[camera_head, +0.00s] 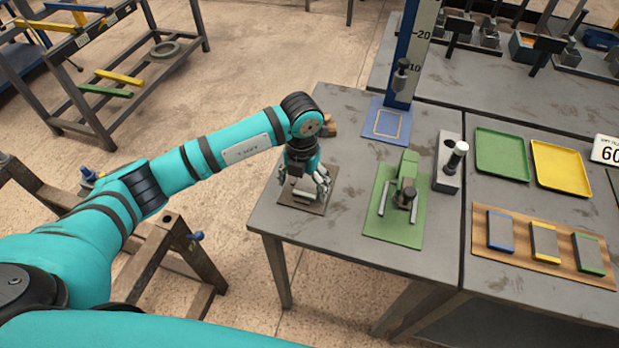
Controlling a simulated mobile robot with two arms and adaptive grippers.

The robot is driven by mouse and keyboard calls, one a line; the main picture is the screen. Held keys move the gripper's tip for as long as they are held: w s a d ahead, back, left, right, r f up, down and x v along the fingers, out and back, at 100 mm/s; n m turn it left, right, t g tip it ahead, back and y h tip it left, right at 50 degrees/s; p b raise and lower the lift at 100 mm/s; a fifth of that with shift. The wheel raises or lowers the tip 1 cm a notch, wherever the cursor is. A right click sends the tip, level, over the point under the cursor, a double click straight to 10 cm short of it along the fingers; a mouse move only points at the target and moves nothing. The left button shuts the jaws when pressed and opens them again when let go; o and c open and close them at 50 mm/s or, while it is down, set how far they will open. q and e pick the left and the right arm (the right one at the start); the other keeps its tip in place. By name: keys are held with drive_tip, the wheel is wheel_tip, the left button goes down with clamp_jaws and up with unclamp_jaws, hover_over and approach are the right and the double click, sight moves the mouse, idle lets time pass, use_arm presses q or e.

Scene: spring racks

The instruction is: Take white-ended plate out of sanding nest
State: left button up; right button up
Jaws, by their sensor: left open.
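My left gripper (306,190) comes down from above at the left part of the grey table. It is open, with its fingers pointing down over a dark brown flat base (319,209), which may be the sanding nest. The gripper hides most of this base. I cannot make out a white-ended plate there; anything between the fingers is too small and covered to tell. My right gripper is not in view.
A green fixture (408,180) on a green mat stands right of the gripper. Behind is a blue height gauge (412,50). Green (502,155) and yellow (561,167) trays lie right. Blue-, yellow- and green-ended plates lie on a wooden board (480,243).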

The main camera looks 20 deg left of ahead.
sight(304, 194)
use_arm(q)
drive_tip(key=shift+f+p, duration=0.3)
drive_tip(key=shift+f, duration=1.4)
drive_tip(key=shift+c, duration=0.2)
drive_tip(key=c, duration=1.3)
drive_tip(key=shift+w+r, duration=0.1)
drive_tip(key=shift+w, duration=0.05)
drive_tip(key=shift+c, duration=0.3)
